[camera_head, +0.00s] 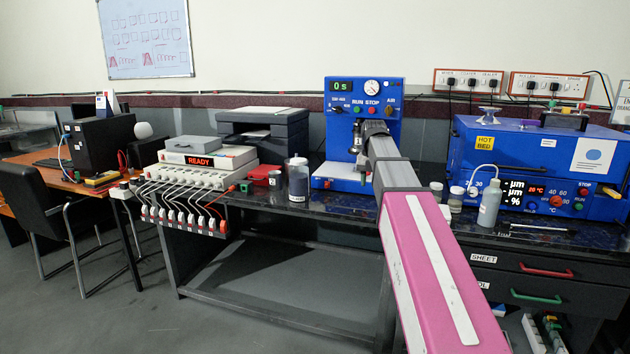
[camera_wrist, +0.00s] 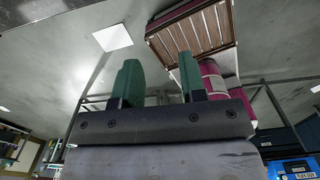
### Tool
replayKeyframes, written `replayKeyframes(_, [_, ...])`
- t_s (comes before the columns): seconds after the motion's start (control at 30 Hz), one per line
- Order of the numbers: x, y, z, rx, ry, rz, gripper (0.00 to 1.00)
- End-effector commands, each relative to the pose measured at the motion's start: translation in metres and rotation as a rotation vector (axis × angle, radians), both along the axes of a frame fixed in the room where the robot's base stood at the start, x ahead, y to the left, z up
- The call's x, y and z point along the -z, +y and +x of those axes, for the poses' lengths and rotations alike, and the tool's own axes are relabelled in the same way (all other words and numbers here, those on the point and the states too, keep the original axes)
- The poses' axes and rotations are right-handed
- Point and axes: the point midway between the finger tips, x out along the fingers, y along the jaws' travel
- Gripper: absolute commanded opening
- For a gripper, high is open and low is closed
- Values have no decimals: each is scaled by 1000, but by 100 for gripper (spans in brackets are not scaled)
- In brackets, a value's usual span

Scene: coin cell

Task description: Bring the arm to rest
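My arm (camera_head: 440,270), pink with a grey end section, reaches from the bottom of the head view up and away over the bench, overlapping the blue press machine (camera_head: 340,100). Its far end is in front of that machine in the picture; whether they touch cannot be told. My gripper (camera_wrist: 159,78) shows in the wrist view with two green fingers standing wide apart. Nothing is between them. In the head view the fingers cannot be made out clearly.
A blue heated unit (camera_head: 470,140) stands at the right. A desk and black chair (camera_head: 40,215) are at the left. Open floor (camera_head: 120,310) lies in front.

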Motion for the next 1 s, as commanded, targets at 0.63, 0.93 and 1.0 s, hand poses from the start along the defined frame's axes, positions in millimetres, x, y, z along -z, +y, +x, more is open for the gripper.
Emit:
replayKeyframes(0.63, [69, 0, -19, 404, 0, 0, 38])
replayKeyframes(0.93, [149, 1, -51, 908, 0, -1, 38])
replayKeyframes(1.0, [170, 1, -61, 1054, -1, -1, 38])
